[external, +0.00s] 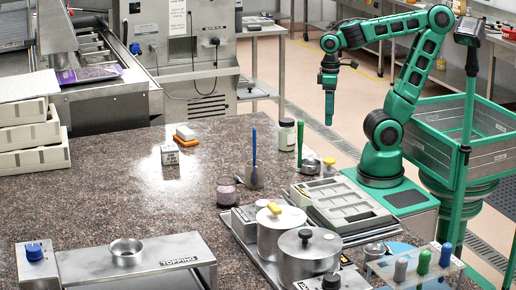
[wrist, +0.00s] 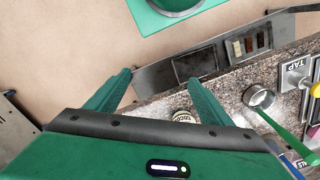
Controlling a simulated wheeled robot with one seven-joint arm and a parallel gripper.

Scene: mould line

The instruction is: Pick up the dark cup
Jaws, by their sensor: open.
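A small dark purplish cup (external: 226,191) stands upright on the speckled stone counter in the external view, left of a blue-handled tool in a small block. It is the thing that best fits the dark cup. I cannot make it out in the wrist view. My gripper (external: 329,121) hangs pointing down past the counter's far edge, well apart from the cup. In the wrist view my gripper (wrist: 158,76) has its two green fingers spread, with nothing between them.
A labelled jar (external: 287,135) stands near the counter's far edge, also in the wrist view (wrist: 183,116). A metal ladle (wrist: 260,97) with a green handle lies nearby. Lidded pots (external: 310,258) and a sectioned tray (external: 345,205) crowd the right.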

